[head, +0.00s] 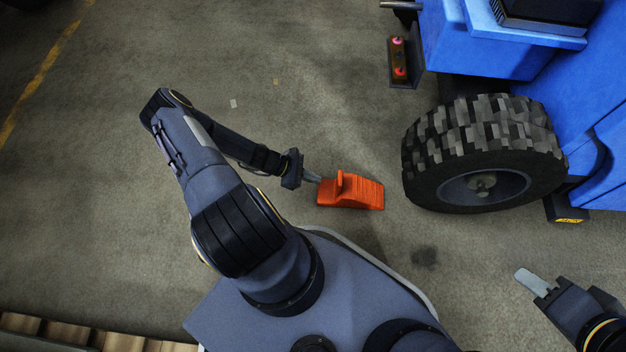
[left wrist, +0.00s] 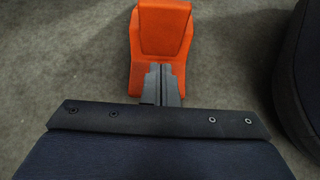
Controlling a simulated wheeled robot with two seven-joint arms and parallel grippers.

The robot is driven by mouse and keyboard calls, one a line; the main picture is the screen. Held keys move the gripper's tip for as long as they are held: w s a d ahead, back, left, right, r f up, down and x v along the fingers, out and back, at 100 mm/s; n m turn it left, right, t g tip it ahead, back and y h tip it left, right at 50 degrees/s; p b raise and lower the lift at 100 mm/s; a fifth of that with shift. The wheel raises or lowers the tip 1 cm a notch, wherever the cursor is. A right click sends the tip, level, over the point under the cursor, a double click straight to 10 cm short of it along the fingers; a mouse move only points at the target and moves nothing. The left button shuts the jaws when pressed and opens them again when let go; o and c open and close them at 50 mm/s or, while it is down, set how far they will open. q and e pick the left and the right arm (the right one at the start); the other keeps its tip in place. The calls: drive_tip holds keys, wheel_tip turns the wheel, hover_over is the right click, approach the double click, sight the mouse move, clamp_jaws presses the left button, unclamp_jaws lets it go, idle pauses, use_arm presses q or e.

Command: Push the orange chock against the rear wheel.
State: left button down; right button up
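The orange chock (head: 362,194) lies on the floor left of the blue vehicle's wheel (head: 480,160), with a small strip of bare floor between them. It also shows at the top of the left wrist view (left wrist: 160,32). My left gripper (head: 318,179) is at the chock's left end, on the side away from the wheel. Its fingers are together in the left wrist view (left wrist: 162,85), with the tips at the chock's near end; firm contact is hard to tell. My right gripper (head: 532,282) is at the lower right, away from the chock; its fingers look together and empty.
The blue vehicle body (head: 500,50) fills the upper right, with a light bracket (head: 400,62) jutting out above the wheel. The concrete floor around the chock is clear. A wooden pallet (head: 60,335) is at the lower left.

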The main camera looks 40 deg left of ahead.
sight(347, 186)
use_arm(q)
drive_tip(key=shift+b+x, duration=1.2)
drive_tip(key=shift+x, duration=2.25)
drive_tip(key=shift+d, duration=0.15)
drive_tip(key=shift+w+d+r, duration=0.1)
drive_tip(key=shift+w+d, duration=0.35)
drive_tip(key=shift+d, duration=0.3)
drive_tip(key=shift+w+d, duration=0.5)
drive_tip(key=shift+d, duration=0.25)
drive_tip(key=shift+w+d+r, duration=0.1)
drive_tip(key=shift+w+d, duration=0.35)
drive_tip(key=shift+d, duration=0.3)
drive_tip(key=shift+w+d+r, duration=0.1)
drive_tip(key=shift+w+d, duration=0.45)
drive_tip(key=shift+d, duration=0.3)
drive_tip(key=shift+w+d, duration=0.5)
drive_tip(key=shift+d, duration=0.35)
drive_tip(key=shift+w+d+r, duration=0.1)
drive_tip(key=shift+w+d, duration=0.45)
drive_tip(key=shift+d, duration=0.3)
drive_tip(key=shift+a+f+p+v, duration=0.2)
drive_tip(key=shift+p+v, duration=0.5)
drive_tip(key=shift+v, duration=0.75)
drive_tip(key=shift+a+f+p+v, duration=0.15)
drive_tip(key=shift+p+v, duration=0.5)
drive_tip(key=shift+v, duration=0.85)
drive_tip(key=shift+s+a+r, duration=0.1)
drive_tip(key=shift+s+a, duration=0.15)
drive_tip(key=shift+s, duration=0.05)
